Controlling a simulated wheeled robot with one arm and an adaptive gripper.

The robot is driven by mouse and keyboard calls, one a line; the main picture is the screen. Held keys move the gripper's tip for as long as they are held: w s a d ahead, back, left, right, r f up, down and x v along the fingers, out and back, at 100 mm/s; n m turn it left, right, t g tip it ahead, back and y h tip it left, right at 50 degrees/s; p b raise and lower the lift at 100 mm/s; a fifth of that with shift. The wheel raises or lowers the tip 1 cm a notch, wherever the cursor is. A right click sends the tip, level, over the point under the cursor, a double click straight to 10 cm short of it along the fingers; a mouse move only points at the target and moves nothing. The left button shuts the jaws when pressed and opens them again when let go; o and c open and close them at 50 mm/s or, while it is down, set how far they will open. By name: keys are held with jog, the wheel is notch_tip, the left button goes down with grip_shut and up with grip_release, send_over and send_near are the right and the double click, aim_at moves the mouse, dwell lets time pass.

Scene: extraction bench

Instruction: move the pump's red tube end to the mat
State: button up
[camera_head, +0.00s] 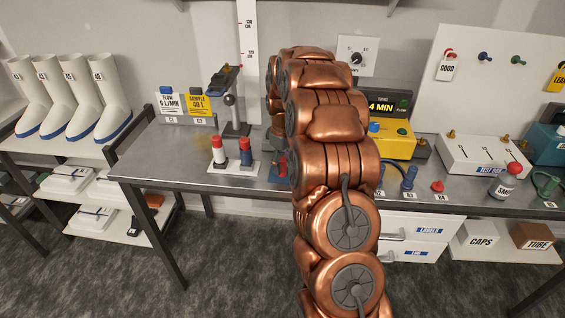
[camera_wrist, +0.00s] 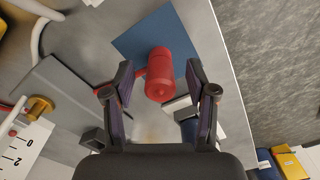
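The red tube end (camera_wrist: 159,74) shows as a red cylinder in the wrist view. It is over the blue mat (camera_wrist: 180,30), between and slightly beyond my fingertips. A short red piece sticks out at its left side. My gripper (camera_wrist: 158,82) is open, with a gap on both sides of the red cylinder. In the head view my copper arm hides most of the gripper. A small red part (camera_head: 283,166) shows at the arm's left edge, by the blue mat (camera_head: 274,178). I cannot tell whether the red cylinder touches the mat.
A yellow box (camera_head: 394,145) and a white panel box (camera_head: 484,153) stand on the bench (camera_head: 165,160) to the right. The bench's front edge runs close to the mat.

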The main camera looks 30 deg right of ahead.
notch_tip(320, 180, up, 12)
dwell(0.8)
dwell(0.4)
jog(key=s+a+r+m, duration=0.1)
jog(key=s+a+r, duration=0.2)
jog(key=s+a, duration=1.35)
jog(key=s+a+f+m, duration=0.1)
jog(key=s+a, duration=0.1)
jog(key=s, duration=0.5)
jog(key=s+a+f+m+g, duration=0.1)
jog(key=s+a+f, duration=0.1)
jog(key=s, duration=0.5)
jog(key=s+a+f, duration=0.2)
jog(key=s+a, duration=0.1)
jog(key=s, duration=0.4)
jog(key=shift+s+a+m+g, duration=0.15)
jog(key=shift+a+m+g, duration=0.2)
jog(key=shift+m+g, duration=0.05)
